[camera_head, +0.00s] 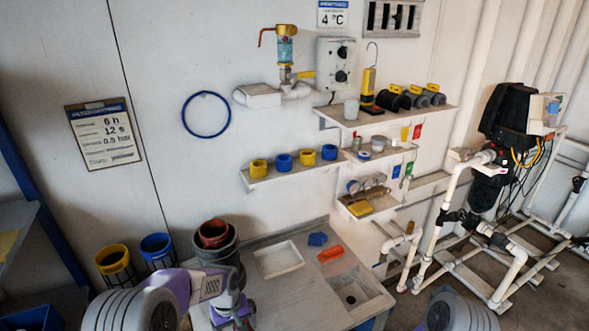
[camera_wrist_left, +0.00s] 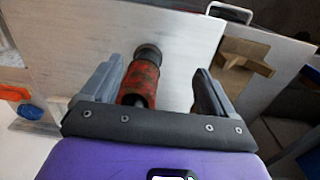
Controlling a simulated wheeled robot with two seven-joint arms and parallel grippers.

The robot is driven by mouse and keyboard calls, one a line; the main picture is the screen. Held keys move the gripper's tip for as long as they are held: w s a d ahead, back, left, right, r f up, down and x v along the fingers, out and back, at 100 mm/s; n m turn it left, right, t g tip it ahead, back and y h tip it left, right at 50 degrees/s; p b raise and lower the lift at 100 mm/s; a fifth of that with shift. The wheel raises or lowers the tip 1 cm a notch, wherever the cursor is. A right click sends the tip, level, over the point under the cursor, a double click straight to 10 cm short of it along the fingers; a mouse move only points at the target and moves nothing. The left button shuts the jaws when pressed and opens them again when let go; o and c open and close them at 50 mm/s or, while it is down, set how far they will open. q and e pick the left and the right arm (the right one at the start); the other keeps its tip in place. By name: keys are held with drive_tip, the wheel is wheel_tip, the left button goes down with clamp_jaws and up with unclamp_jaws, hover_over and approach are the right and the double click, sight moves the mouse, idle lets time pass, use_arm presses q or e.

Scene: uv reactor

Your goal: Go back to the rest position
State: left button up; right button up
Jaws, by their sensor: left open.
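My left gripper (camera_head: 232,316) is low in the head view, at the near left end of the bench (camera_head: 290,305). In the left wrist view its two fingers (camera_wrist_left: 158,75) are spread apart, with nothing gripped. A red cylinder with dark ends (camera_wrist_left: 140,80) shows between the fingers, nearer the left one. I cannot tell how far beyond the fingertips it is. A grey bucket with a reddish pot in it (camera_head: 213,234) stands just behind the gripper in the head view. My right gripper is not in view.
Orange (camera_head: 330,254) and blue (camera_head: 317,239) pieces lie on the bench, beside a white tray (camera_head: 279,260) and a sink (camera_head: 352,292). A brown block (camera_wrist_left: 245,58) shows in the wrist view. Wall shelves (camera_head: 290,172) hold several yellow and blue rings. White pipework (camera_head: 440,215) stands right.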

use_arm(q)
drive_tip(key=s+d+f+m+h, duration=0.1)
drive_tip(key=s+d+f+h, duration=0.15)
drive_tip(key=s+f, duration=0.7)
drive_tip(key=s+d+f+m+h, duration=0.1)
drive_tip(key=s+d+f, duration=0.2)
drive_tip(key=s+f, duration=0.6)
wheel_tip(320, 180, down, 9)
drive_tip(key=s+b, duration=0.2)
drive_tip(key=b, duration=0.8)
drive_tip(key=shift+d+f+t, duration=0.15)
drive_tip(key=shift+d+t, duration=0.15)
drive_tip(key=shift+d, duration=0.05)
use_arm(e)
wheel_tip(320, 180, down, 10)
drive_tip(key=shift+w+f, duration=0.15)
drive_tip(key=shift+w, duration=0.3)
